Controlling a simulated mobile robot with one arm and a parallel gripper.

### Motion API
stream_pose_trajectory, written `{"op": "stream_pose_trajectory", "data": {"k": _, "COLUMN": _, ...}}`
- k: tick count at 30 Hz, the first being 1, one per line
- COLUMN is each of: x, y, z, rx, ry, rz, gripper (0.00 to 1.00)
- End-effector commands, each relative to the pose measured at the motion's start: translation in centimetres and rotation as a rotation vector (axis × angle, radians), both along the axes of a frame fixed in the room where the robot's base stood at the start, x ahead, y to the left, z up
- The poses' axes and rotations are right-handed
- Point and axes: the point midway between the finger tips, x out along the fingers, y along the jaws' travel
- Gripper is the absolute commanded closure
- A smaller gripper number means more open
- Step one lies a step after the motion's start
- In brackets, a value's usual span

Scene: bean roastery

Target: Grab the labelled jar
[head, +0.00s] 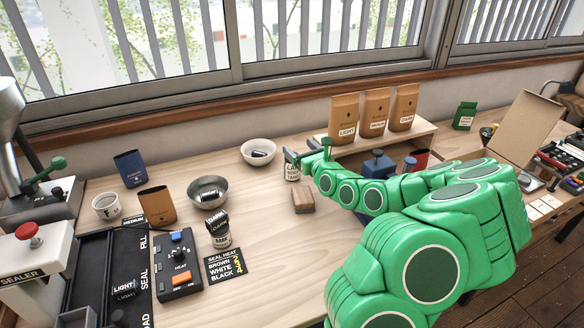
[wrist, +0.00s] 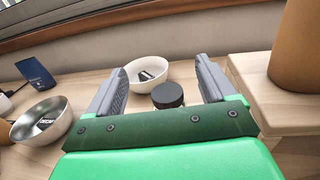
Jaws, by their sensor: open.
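A small jar with a dark lid and a white printed label (head: 292,172) stands on the wooden counter near the window side. In the wrist view its round black lid (wrist: 168,94) shows between my two grey fingers; its body is mostly hidden behind the gripper's edge. My gripper (head: 308,155) is open and empty, beside and partly over the jar in the head view. It also shows in the wrist view (wrist: 161,78), with the fingers apart and not seen touching the lid. Another jar, dark-lidded and labelled DARK (head: 219,232), stands nearer the front left.
A white bowl (head: 258,152) and a metal bowl (head: 208,192) stand left of the jar. A wooden shelf (head: 338,151) with brown bags is close on the right. A black control box (head: 178,265) stands front left.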

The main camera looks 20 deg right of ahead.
Motion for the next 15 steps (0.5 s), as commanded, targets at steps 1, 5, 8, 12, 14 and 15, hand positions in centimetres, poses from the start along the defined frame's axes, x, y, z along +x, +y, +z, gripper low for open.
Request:
{"op": "stream_pose_trajectory", "data": {"k": 1, "x": 0.0, "y": 0.0, "z": -0.6, "rx": 0.001, "ry": 0.003, "rz": 0.000, "gripper": 0.15}}
{"op": "stream_pose_trajectory", "data": {"k": 5, "x": 0.0, "y": 0.0, "z": -1.9, "rx": 0.001, "ry": 0.001, "rz": 0.000, "gripper": 0.15}}
{"op": "stream_pose_trajectory", "data": {"k": 8, "x": 0.0, "y": 0.0, "z": -2.8, "rx": 0.000, "ry": 0.000, "rz": -0.001, "gripper": 0.15}}
{"op": "stream_pose_trajectory", "data": {"k": 12, "x": 0.0, "y": 0.0, "z": -4.2, "rx": -0.001, "ry": 0.003, "rz": 0.001, "gripper": 0.15}}
{"op": "stream_pose_trajectory", "data": {"k": 14, "x": 0.0, "y": 0.0, "z": -4.8, "rx": 0.000, "ry": 0.003, "rz": 0.000, "gripper": 0.15}}
{"op": "stream_pose_trajectory", "data": {"k": 15, "x": 0.0, "y": 0.0, "z": -5.2, "rx": 0.000, "ry": 0.002, "rz": -0.001, "gripper": 0.15}}
